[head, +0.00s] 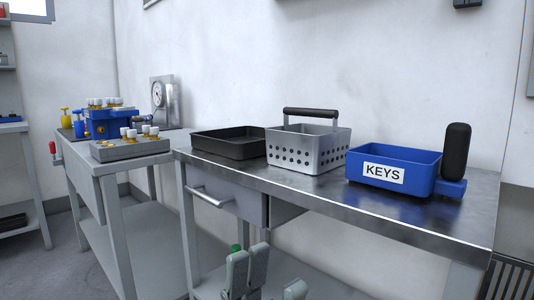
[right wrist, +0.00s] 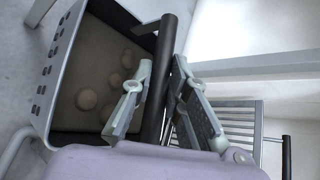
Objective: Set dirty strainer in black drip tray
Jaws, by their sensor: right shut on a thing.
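A grey perforated strainer (right wrist: 52,75) with a black bar handle (right wrist: 160,85) fills the left of the right wrist view. Its inside is brownish, with several round lumps. My right gripper (right wrist: 160,95) is shut on this handle, one finger on each side; it is not in the head view. The black drip tray (head: 215,150) is on the steel table, empty as far as I see. Another silver strainer (head: 295,160) with a black handle stands upright beside it. My left gripper (head: 272,265) is low in front of the table, partly cut off, seemingly open and empty.
A blue KEYS bin (head: 420,165) with a black upright piece stands right of the silver strainer. The steel table (head: 400,217) has a clear front strip. A bench with a blue fixture (head: 107,122) is at left. A slatted rack (right wrist: 238,118) shows in the wrist view.

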